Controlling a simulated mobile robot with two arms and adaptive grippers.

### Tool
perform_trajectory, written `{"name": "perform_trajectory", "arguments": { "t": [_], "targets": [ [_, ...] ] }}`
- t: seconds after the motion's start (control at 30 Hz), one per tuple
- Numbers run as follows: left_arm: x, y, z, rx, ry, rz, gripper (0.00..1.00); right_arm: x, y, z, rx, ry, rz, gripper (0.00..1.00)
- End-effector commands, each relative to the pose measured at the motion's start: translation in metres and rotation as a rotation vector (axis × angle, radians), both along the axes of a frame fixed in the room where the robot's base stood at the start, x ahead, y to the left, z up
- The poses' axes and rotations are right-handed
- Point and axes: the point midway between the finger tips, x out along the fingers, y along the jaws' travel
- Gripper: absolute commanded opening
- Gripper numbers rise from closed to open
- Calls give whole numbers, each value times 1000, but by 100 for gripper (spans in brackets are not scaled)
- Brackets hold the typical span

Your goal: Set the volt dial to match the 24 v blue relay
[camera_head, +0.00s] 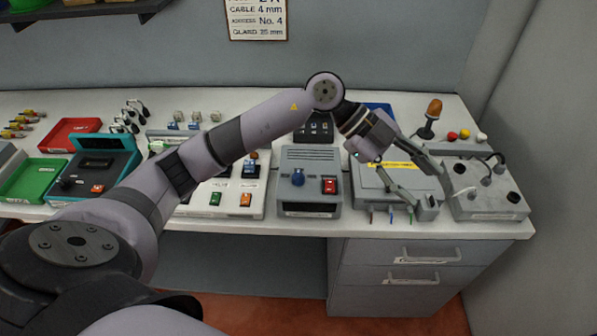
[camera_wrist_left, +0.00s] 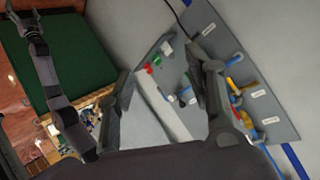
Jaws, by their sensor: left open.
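My left gripper (camera_head: 428,190) is open and empty above the right part of the bench, over a grey case (camera_head: 374,180) with a yellow label. A grey box (camera_head: 311,160) left of it carries a blue knob (camera_head: 298,177) and a red switch (camera_head: 329,186). A teal unit (camera_head: 100,165) with a dark display and a black knob (camera_head: 68,183) stands further left. I cannot read which knob is the volt dial. Small blue parts (camera_head: 193,126) sit at the back; I cannot tell whether one is the 24 V relay. The open left fingers (camera_wrist_left: 163,95) show in the wrist view, touching nothing.
A red tray (camera_head: 70,134) and a green tray (camera_head: 35,180) lie at the left.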

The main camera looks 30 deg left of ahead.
Motion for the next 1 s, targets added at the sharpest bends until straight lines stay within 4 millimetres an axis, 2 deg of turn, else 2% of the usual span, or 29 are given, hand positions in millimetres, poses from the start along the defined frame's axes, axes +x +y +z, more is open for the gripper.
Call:
{"name": "perform_trajectory", "arguments": {
  "t": [0.03, 0.1, 0.17, 0.2, 0.3, 0.4, 0.5, 0.63, 0.77, 1.0],
  "targets": [
    [10, 31, -7, 150, 41, 37, 48, 0, 0, 0, 0, 0, 0, 74],
    [18, 78, -16, 357, 124, 118, 48, 0, 0, 0, 0, 0, 0, 74],
    [24, 121, -17, 516, 193, 211, 48, 0, 0, 0, 0, 0, 0, 74],
    [25, 149, -15, 609, 236, 278, 48, 0, 0, 0, 0, 0, -1, 74],
    [25, 206, -3, 789, 328, 441, 48, 0, 0, 0, 0, 0, -1, 74],
    [21, 242, 8, 896, 391, 559, 48, 0, 0, 0, 0, 0, -1, 74],
    [17, 259, 13, 946, 423, 618, 48, 0, 0, 0, 0, 0, -1, 74],
    [16, 262, 5, 957, 432, 630, 48, 0, 0, -1, 0, 1, -2, 74],
    [15, 261, -15, 955, 434, 625, 48, 0, 0, -3, 0, 1, -2, 74],
    [15, 261, -62, 956, 434, 625, 48, -1, 1, 14, 1, 1, -3, 74]
  ]
}}
